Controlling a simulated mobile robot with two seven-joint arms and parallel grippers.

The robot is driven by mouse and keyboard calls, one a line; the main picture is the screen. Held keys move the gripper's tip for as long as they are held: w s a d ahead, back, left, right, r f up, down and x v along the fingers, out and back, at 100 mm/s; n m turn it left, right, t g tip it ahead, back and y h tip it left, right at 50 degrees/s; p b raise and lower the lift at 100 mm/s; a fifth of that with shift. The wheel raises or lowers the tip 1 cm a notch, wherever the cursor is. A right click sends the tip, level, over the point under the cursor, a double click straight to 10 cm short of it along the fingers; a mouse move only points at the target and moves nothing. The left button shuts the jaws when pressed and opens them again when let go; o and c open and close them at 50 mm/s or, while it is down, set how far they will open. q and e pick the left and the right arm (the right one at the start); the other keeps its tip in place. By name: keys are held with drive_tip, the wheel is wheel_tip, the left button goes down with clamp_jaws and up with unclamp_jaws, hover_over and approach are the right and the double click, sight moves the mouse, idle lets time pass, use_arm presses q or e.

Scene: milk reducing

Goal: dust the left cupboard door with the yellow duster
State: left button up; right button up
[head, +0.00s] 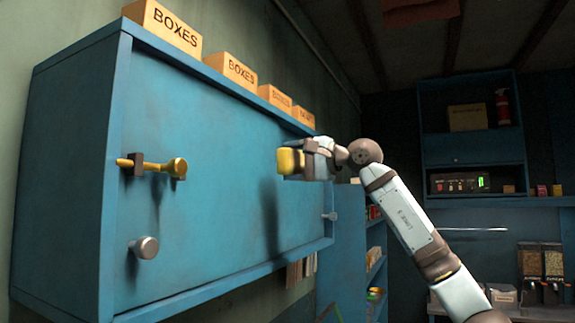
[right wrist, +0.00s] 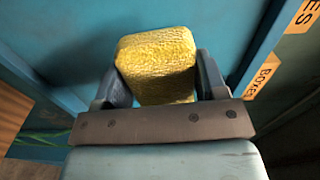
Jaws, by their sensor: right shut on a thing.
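The blue wall cupboard (head: 65,170) fills the left of the head view. The left part of its front (head: 215,215) carries a round metal knob (head: 145,247) low down. My right gripper (head: 305,160) is shut on the yellow duster (head: 290,160), in front of the cupboard's right part. The wrist view shows the duster (right wrist: 157,65) as a rough yellow block between both fingers, facing a blue surface. A shadow lies on the front left of the duster; I cannot tell whether it touches. The seam between the doors is not clear. My left gripper is not in view.
A brass-coloured bar (head: 172,167) in a dark bracket sticks out from the cupboard's front at left. Several boxes (head: 165,27) stand on top. A second knob (head: 330,216) is at the right end. Blue shelves (head: 345,240) stand beyond it.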

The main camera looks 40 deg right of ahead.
drive_tip(key=shift+b+v, duration=0.3)
drive_tip(key=shift+v, duration=1.25)
drive_tip(key=shift+w+a+f, duration=0.1)
drive_tip(key=shift+w, duration=0.05)
